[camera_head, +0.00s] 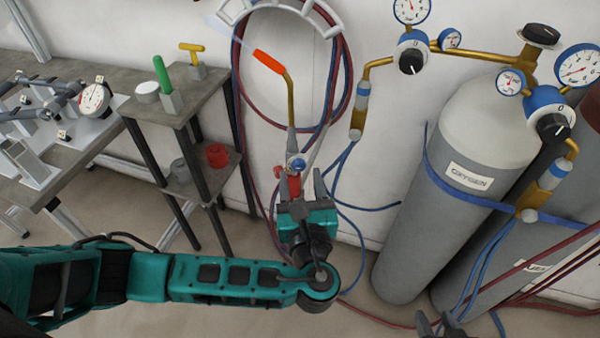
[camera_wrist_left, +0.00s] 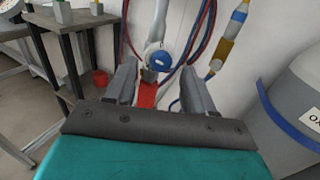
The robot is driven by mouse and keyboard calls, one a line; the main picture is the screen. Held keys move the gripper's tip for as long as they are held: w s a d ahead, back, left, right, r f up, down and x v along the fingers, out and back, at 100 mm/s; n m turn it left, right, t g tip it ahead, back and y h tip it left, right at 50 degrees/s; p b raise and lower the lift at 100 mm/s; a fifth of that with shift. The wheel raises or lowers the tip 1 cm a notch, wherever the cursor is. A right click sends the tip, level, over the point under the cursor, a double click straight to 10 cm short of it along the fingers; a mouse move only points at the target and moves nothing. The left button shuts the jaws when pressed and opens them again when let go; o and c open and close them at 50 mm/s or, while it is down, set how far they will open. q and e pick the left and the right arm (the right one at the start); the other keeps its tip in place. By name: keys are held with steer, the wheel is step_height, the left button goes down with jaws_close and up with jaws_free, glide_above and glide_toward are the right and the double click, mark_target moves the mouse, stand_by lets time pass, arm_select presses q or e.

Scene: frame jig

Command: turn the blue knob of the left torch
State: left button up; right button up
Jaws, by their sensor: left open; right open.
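The torch (camera_head: 291,105) stands against the wall, with a brass neck and an orange tip. Its blue knob (camera_head: 297,165) is low on the handle, beside a red part (camera_head: 294,186). My left gripper (camera_head: 300,182) is open around this lower end. In the left wrist view, the blue knob (camera_wrist_left: 158,60) with a white mark lies between the two spread fingers (camera_wrist_left: 157,78), near their tips. The red part (camera_wrist_left: 147,95) is below it. I cannot tell whether a finger touches the knob. My right gripper (camera_head: 440,322) is open at the bottom edge, partly cut off.
Coiled red and blue hoses (camera_head: 240,90) hang behind the torch. Grey oxygen cylinder (camera_head: 410,220) and gauges (camera_head: 411,10) stand to the right. A small shelf stand (camera_head: 200,95) and a jig table (camera_head: 60,165) are on the left.

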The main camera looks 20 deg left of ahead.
arm_select(q)
steer(key=shift+x, duration=1.15)
jaws_close()
